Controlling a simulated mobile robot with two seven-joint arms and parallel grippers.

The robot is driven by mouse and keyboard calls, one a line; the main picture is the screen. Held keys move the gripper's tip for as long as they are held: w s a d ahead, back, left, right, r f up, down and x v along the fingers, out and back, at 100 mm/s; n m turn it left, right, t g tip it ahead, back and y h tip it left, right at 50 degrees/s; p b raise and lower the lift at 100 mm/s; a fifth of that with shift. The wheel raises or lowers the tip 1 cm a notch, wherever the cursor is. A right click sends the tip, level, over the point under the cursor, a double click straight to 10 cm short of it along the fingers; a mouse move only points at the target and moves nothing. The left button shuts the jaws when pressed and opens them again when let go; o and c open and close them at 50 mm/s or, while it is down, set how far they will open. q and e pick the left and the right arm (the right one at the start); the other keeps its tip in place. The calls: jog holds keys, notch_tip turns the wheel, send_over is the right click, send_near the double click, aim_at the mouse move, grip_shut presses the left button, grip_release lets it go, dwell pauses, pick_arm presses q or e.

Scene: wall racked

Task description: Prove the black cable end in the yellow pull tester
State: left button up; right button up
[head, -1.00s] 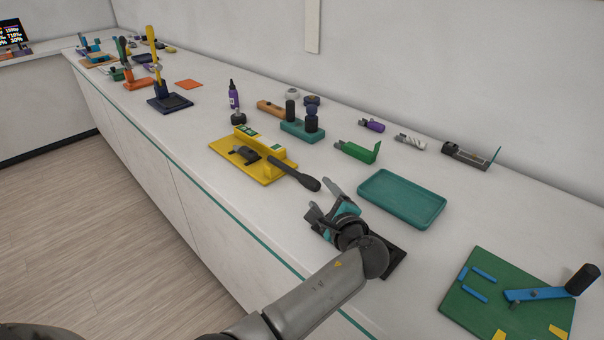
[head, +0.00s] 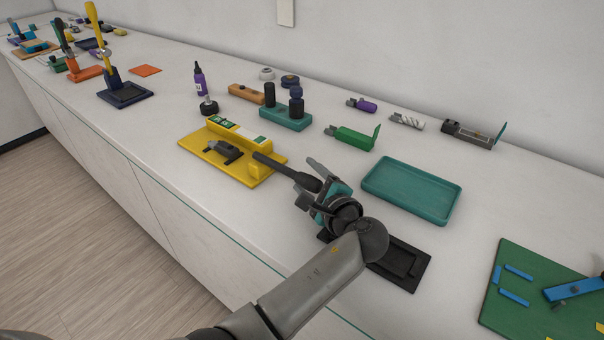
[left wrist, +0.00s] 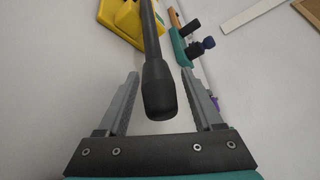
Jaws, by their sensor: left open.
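The yellow pull tester (head: 222,169) sits on the bench, with a dark clamp (head: 226,149) on its base. Its black lever (head: 283,170) sticks out to the right, ending in a thick grip. My left gripper (head: 310,186) is open at that grip. In the left wrist view the lever's grip (left wrist: 158,92) lies between the two open fingers (left wrist: 160,76), with a gap on both sides. Part of the yellow tester (left wrist: 123,18) shows at the top there. I cannot make out a separate black cable end. My right gripper is not in view.
A teal tray (head: 410,190) is right of my gripper, and a black flat holder (head: 402,268) lies beside my forearm. A green tool (head: 352,137) and a teal stand (head: 285,118) are behind. A green board (head: 535,285) lies at right.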

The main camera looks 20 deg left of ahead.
pick_arm(q)
grip_shut()
dwell(0.6)
jog(key=shift+r, duration=0.1)
dwell(0.8)
